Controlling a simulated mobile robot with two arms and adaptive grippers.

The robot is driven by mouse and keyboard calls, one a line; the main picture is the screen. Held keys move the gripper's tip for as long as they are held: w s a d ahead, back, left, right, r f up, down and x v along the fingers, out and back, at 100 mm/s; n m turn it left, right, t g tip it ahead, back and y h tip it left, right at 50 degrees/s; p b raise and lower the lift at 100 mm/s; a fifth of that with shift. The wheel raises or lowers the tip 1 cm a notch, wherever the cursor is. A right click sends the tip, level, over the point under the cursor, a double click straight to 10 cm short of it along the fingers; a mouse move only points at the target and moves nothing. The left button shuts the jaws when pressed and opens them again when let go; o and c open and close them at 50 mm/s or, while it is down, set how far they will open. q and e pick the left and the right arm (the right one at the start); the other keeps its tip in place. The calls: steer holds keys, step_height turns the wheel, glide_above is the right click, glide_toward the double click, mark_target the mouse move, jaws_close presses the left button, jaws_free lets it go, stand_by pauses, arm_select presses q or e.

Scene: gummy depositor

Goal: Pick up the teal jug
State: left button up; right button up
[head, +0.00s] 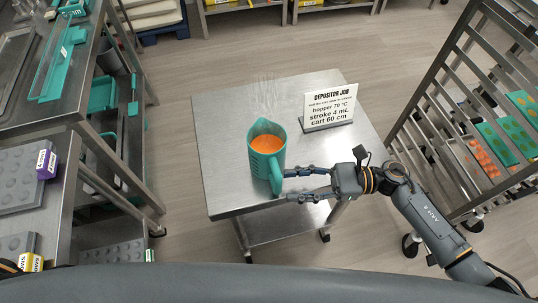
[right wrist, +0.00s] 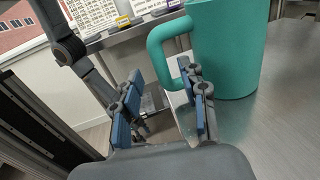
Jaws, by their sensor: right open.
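The teal jug (head: 256,164) stands upright on a small steel table, with orange liquid inside and faint steam above it. Its handle (head: 276,184) points toward the front right, toward my right gripper (head: 288,185). That gripper is open and empty, its two fingers spread just right of the handle. In the right wrist view the jug (right wrist: 229,45) fills the upper right. The handle there lies ahead of the open fingers (right wrist: 165,92), close to the right finger; I cannot tell whether they touch. My left gripper is not in view.
A sign (head: 330,107) stands on the steel table (head: 222,120), behind and right of the jug. A slatted rack (head: 440,110) with trays stands at right, near my right arm. Steel benches with teal parts and moulds (head: 28,180) line the left. The table's left and back are clear.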

mark_target(277, 185)
steer(key=a+p, duration=0.1)
steer(key=a, duration=0.3)
steer(key=shift+s+r+p, duration=0.1)
steer(key=shift+s+p, duration=0.1)
steer(key=shift+p, duration=0.15)
steer(key=shift+a, duration=0.35)
steer(key=shift+d, duration=0.1)
steer(key=shift+c, duration=0.5)
steer(key=c, duration=0.3)
jaws_close()
